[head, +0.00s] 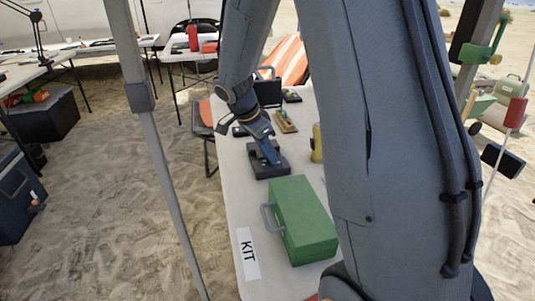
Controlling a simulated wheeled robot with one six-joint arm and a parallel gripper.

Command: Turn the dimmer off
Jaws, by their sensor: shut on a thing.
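A dark, low box, which looks like the dimmer (266,173), sits on the white table behind the green case. My gripper (271,157) points down onto the top of this box and is shut on a part there that looks like its knob. The fingers hide most of the knob, and its setting is too small to make out.
A green case (302,220) with a grey handle stands in front of the box, beside a white KIT label (248,254). A yellow cylinder (317,143) stands close on the right. A brush-like tool (286,122) lies behind. A grey pole (160,150) rises left of the table.

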